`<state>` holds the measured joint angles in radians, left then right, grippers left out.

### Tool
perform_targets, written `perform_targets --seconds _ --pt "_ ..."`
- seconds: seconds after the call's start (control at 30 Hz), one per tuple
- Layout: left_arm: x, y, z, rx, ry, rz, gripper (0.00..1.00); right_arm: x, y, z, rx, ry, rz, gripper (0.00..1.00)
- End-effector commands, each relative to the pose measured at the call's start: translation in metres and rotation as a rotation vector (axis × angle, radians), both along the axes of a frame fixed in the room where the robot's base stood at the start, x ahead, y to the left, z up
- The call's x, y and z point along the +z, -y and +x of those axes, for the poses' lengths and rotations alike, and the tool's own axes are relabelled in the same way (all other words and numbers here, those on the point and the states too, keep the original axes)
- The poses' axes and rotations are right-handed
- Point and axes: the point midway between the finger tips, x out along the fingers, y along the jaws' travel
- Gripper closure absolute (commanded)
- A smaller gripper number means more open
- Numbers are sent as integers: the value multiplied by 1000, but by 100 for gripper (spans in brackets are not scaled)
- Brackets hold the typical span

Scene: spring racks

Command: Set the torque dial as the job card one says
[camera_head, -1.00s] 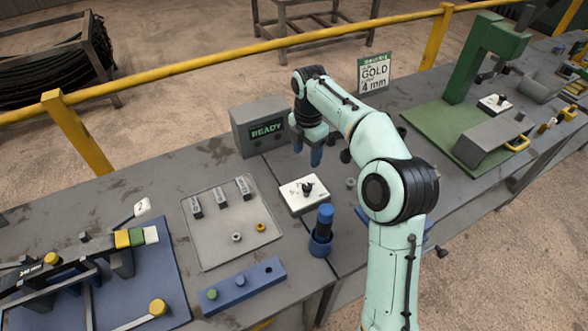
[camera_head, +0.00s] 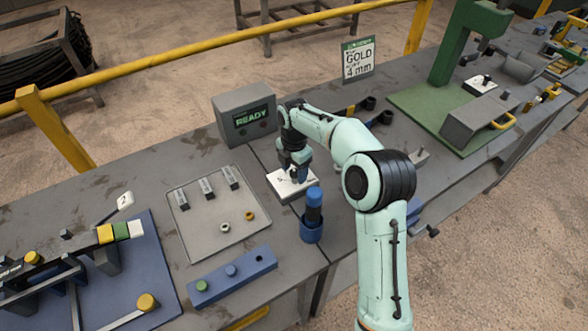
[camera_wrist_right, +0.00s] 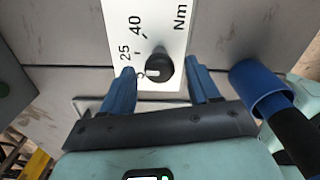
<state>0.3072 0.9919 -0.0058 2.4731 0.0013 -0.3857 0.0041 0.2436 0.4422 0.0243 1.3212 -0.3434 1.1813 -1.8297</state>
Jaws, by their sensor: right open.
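The torque dial is a black knob (camera_wrist_right: 158,66) on a white-topped box (camera_head: 288,186). In the right wrist view its plate (camera_wrist_right: 150,25) shows "25", "40" and "Nm", and the knob's pale mark points left, below the "25". My right gripper (camera_wrist_right: 160,88) is open, with its blue fingers on either side of the near part of the knob, apart from it. In the head view the right gripper (camera_head: 295,172) is over the box and hides most of the knob. The job card (camera_head: 358,60) stands at the back and reads "GOLD" and "4 mm". My left gripper is not in view.
A blue holder with a dark-handled tool (camera_head: 312,215) stands close in front of the dial box. A grey display box (camera_head: 245,118) reads "READY". A grey tray (camera_head: 185,225) with small parts and a blue block (camera_head: 232,275) lie left.

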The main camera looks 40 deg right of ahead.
Motion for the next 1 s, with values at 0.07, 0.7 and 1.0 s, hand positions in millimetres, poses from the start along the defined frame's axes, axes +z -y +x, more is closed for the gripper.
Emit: perform_targets --seconds 0.07,0.7,1.0 --pt "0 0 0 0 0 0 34 0 0 0 0 0 0 39" --pt "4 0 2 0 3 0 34 1 0 0 -44 -1 0 95" --pt "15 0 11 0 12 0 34 3 -1 2 -236 -1 1 95"
